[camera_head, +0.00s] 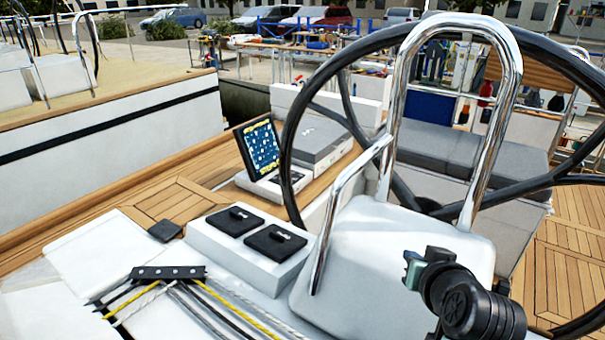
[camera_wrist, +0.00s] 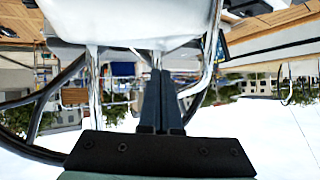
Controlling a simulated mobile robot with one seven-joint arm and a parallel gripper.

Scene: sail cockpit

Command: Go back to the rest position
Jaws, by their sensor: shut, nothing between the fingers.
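My gripper (camera_wrist: 161,74) shows in the wrist view as two dark fingers pressed together, with nothing between them. It is in free air, and the wrist picture is upside down, with the bright sky at the bottom. In the head view my dark arm end is at the lower right, in front of the white steering pedestal (camera_head: 385,255). The fingers cannot be made out clearly there. The black steering wheel (camera_head: 287,150) and the chrome rail (camera_head: 510,75) stand behind my arm end. The pedestal also shows in the wrist view (camera_wrist: 125,22).
Left of the pedestal is a white console with two black clutch-like blocks (camera_head: 235,221). Ropes run through a dark organiser (camera_head: 168,272) at the lower left. A tilted display (camera_head: 261,147) and a grey box (camera_head: 310,145) sit on the wooden bench. Grey cushions (camera_head: 470,150) lie behind the wheel.

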